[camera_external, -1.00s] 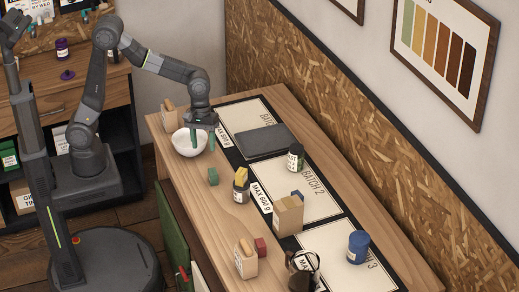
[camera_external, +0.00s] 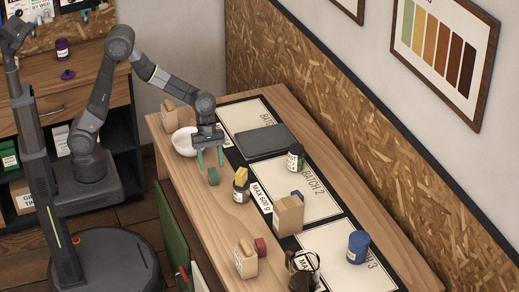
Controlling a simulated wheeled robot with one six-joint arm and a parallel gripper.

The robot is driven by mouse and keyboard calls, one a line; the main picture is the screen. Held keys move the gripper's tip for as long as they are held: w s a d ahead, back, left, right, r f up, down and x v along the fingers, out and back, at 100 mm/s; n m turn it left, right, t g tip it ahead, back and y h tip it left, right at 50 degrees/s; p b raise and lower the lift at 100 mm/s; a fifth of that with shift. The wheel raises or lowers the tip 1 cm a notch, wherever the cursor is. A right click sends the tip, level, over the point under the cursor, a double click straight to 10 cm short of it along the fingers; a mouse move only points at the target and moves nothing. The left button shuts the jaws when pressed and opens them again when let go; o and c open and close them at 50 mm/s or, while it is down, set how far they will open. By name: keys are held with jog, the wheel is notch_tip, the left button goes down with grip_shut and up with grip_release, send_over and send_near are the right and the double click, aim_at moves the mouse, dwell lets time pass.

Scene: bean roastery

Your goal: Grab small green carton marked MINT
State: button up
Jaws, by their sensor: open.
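A small green carton (camera_external: 213,176) stands on the wooden counter, in front of the white bowl; no lettering can be read on it at this size. My gripper (camera_external: 210,161) points down with its two teal fingers apart and nothing between them. It hangs close above and slightly behind the green carton in the picture. Whether the fingertips touch anything cannot be told.
The white bowl (camera_external: 184,141) is just left of my gripper. A jar with a yellow block (camera_external: 241,186) stands close right of the green carton. A dark flat slab (camera_external: 265,141), dark jar (camera_external: 296,157) and cardboard box (camera_external: 288,215) stand farther right.

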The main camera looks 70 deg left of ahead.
aim_at(212, 170)
jog(key=x, duration=0.5)
jog(key=shift+w+a+f, duration=0.2)
jog(key=shift+a, duration=0.1)
jog(key=c, duration=1.1)
